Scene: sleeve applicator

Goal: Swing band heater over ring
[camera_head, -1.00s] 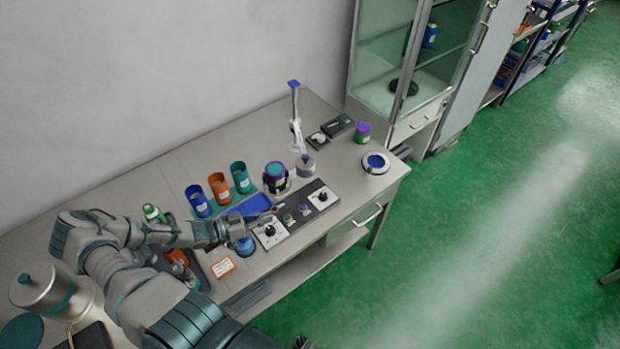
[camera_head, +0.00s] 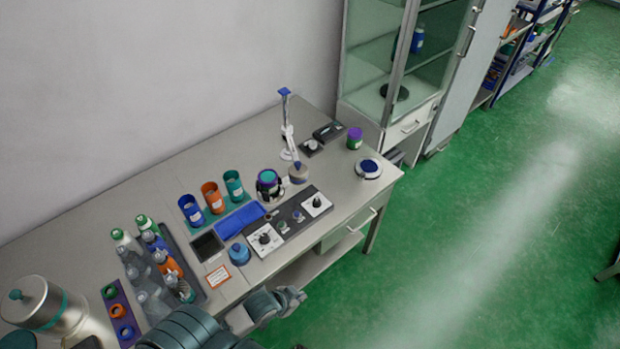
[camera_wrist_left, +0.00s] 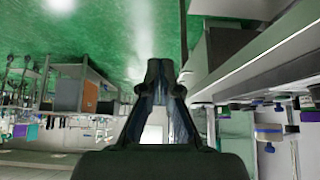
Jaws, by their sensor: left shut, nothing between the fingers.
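A white upright stand with a tilted arm and blue tip (camera_head: 288,125) is at the back of the bench. A dark-banded jar with a teal and purple top (camera_head: 268,183) stands in front of it, and a beige knobbed pot (camera_head: 298,172) is at its foot. I cannot tell which part is the band heater or the ring. My left gripper (camera_head: 292,299) is beyond the bench's front edge, low and apart from these things. In the left wrist view its fingers (camera_wrist_left: 160,66) meet at the tips, with nothing between them. My right gripper is not in view.
A control panel with knobs (camera_head: 290,222) lies near the bench front. Blue, orange and teal cups (camera_head: 212,197), a blue tray (camera_head: 240,221) and a tray of bottles (camera_head: 203,292) stand left. Green floor is clear.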

